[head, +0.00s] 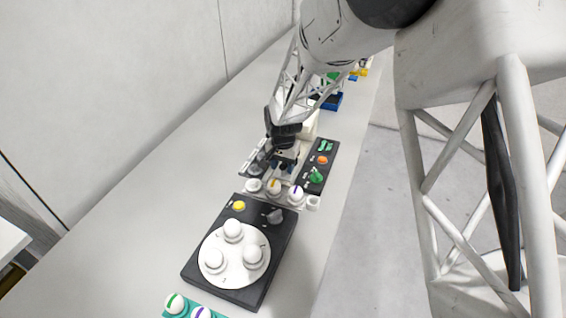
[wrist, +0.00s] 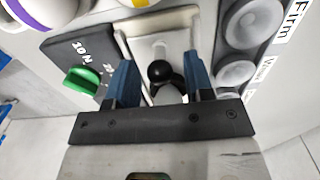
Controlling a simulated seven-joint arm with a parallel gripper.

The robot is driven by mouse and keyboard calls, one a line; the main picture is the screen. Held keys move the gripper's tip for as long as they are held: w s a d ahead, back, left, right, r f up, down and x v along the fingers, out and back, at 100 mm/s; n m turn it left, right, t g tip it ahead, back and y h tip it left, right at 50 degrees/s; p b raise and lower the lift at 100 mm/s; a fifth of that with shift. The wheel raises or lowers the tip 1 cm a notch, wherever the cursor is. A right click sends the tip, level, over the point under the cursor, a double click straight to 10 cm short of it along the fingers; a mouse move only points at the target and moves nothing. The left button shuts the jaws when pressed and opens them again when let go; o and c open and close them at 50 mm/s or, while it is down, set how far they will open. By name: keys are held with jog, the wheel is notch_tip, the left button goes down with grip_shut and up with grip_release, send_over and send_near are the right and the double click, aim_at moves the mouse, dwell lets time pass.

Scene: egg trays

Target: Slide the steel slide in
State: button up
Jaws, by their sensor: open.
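The steel slide (wrist: 150,48) is a pale plate in a light frame, with a black ball knob (wrist: 161,72) standing on it, in the wrist view. My gripper (wrist: 162,72) is open, with one blue finger on each side of the knob. I see a gap between each finger and the knob, and the gripper holds nothing. In the head view my gripper (head: 283,166) is over the middle of the device, and it hides most of the slide there.
A dark panel with a green knob (wrist: 82,80) is left of the slide; round grey dials (wrist: 237,72) are on its right. A row of eggs (head: 274,187) stands nearby. In front, a dark box carries a white disc (head: 234,272) with eggs. Bare table lies left.

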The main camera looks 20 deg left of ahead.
jog(key=shift+f, duration=0.5)
jog(key=shift+c, duration=0.2)
jog(key=c, duration=0.7)
